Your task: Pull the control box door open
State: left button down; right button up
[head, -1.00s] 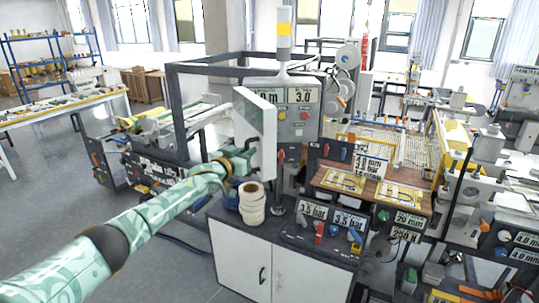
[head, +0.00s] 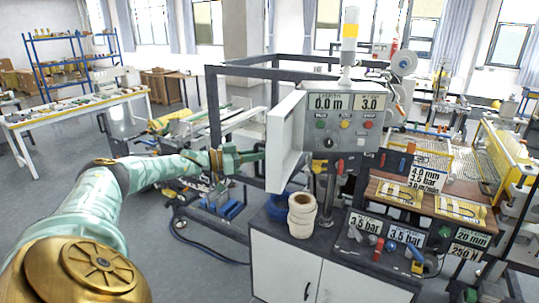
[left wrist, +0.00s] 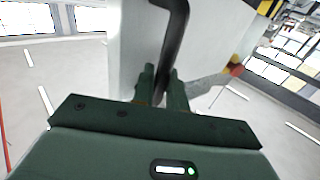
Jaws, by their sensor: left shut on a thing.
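The control box (head: 338,117) has a grey front panel with a display, buttons and a knob. Its white door (head: 284,145) is hinged at the panel's left side and stands open, swung out toward me. My left gripper (head: 262,154) is at the door's outer left side. In the left wrist view, the fingers (left wrist: 162,88) are shut on the black bar handle (left wrist: 177,35) of the white door (left wrist: 215,40). The handle's far end is hidden in the head view. My right gripper is not in view.
A dark frame (head: 212,105) stands behind the door. Open floor (head: 165,255) lies at the lower left.

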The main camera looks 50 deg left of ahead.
pick_arm(q)
jog(key=shift+a+r, duration=0.25)
jog(key=c, duration=1.6)
grip_release()
jog(key=shift+w, duration=0.1)
jog(key=shift+o, duration=0.6)
jog(key=shift+w+d+f, duration=0.15)
jog(key=shift+w, duration=0.1)
jog(key=b+v, duration=0.6)
jog(key=v, duration=1)
jog(key=shift+a, duration=0.2)
